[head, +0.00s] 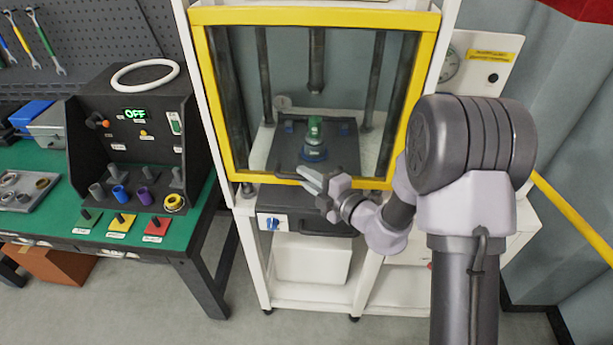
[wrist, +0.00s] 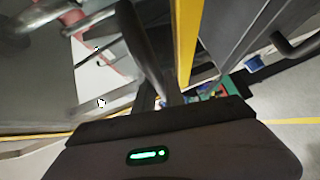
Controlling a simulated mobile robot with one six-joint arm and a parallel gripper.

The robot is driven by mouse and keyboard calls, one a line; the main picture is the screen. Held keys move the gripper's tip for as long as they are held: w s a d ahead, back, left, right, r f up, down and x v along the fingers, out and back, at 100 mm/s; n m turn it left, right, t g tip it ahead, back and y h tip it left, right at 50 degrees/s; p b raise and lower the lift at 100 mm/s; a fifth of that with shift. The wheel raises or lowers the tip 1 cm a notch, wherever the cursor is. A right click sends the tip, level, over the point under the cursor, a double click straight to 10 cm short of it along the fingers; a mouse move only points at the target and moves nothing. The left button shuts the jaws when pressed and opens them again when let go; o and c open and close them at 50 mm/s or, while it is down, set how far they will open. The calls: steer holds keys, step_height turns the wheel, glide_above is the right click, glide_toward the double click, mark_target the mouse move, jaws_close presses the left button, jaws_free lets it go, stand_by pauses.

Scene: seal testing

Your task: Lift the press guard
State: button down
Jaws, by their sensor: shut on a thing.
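The press guard (head: 216,110) is a clear panel in a yellow frame across the front of the press. Its lower bar sits at about the level of the press bed. My gripper (head: 312,180) is at the middle of this lower bar, shut on the guard's dark handle; the arm and fingers hide part of the grip. In the wrist view the yellow frame (wrist: 186,40) runs close beside a dark bar. Behind the panel, a green and blue part (head: 314,140) stands on the dark press bed (head: 345,150) under the ram (head: 316,60).
A green bench (head: 190,222) on the left holds a dark test box (head: 130,130) with an OFF display, and several coloured fittings. A blue knob (head: 272,223) is on the press front below the guard. A yellow rail (head: 580,220) is at the right. Grey floor is free in front.

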mark_target(307, 105)
step_height(307, 105, up, 21)
steer(key=p, duration=1.9)
steer(key=shift+f, duration=0.3)
steer(key=c, duration=1.4)
jaws_free()
steer(key=shift+d, duration=0.1)
steer(key=b+v, duration=0.1)
steer(key=v, duration=1.6)
steer(key=shift+s, duration=0.15)
